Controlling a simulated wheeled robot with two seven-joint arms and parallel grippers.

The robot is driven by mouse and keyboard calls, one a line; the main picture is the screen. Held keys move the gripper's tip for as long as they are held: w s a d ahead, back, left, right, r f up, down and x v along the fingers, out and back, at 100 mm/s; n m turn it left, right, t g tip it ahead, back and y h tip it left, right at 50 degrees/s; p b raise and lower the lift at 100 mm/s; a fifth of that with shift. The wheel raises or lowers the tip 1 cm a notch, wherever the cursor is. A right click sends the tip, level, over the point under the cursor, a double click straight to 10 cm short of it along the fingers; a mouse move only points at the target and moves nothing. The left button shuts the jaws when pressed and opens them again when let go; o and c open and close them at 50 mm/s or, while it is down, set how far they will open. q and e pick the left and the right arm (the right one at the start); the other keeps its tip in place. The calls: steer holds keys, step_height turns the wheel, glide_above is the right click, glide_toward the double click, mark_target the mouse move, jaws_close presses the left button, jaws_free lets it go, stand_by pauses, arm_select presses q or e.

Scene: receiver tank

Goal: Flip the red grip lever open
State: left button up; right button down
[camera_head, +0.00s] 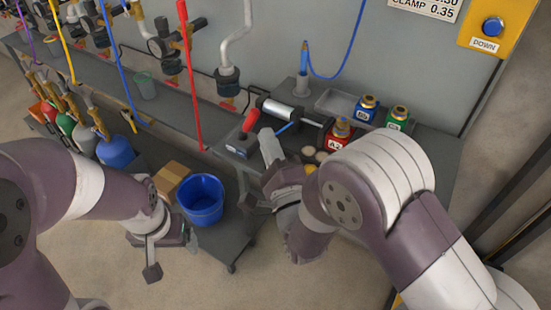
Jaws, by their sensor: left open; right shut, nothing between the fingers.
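The red grip lever (251,121) stands up at a tilt from a small dark clamp block (238,148) on the grey bench. A silvery cylinder (279,109) lies just to its right. My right gripper (267,140) is shut and empty, its tip close to the right of the lever's lower end. I cannot tell whether it touches the lever. My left gripper (162,254) is open and empty, low at the left in front of the bench, well away from the lever.
Red A2 (340,134), blue (367,109) and green (398,117) blocks with brass fittings stand right of the clamp. A red hose (190,80) hangs to its left. A blue bucket (202,199) and cardboard box (171,177) sit on a lower cart.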

mark_target(251, 120)
steer(key=shift+x, duration=1)
steer(key=a+r+n+g+p, duration=0.1)
steer(key=g+p, duration=0.1)
steer(key=p, duration=0.2)
steer(key=w+a+r+n+g+p, duration=0.1)
steer(key=n+p, duration=0.1)
steer(key=p, duration=0.1)
steer(key=w+a+r+n+g+p, duration=0.1)
steer(key=r+g+p, duration=0.1)
steer(key=p, duration=0.2)
steer(key=shift+w+a+n+g+h+p, duration=0.2)
steer(key=shift+a+n+g+h+p, duration=0.05)
steer(key=shift+n+g+h+p, duration=0.1)
steer(key=shift+w+a+f+n+g+h+p, duration=0.15)
steer(key=shift+w+a+n+g+h+p, duration=0.3)
steer(key=shift+a+g+p, duration=0.1)
steer(key=shift+w+a+f, duration=0.1)
steer(key=shift+w+a, duration=0.1)
steer(key=shift+a, duration=0.15)
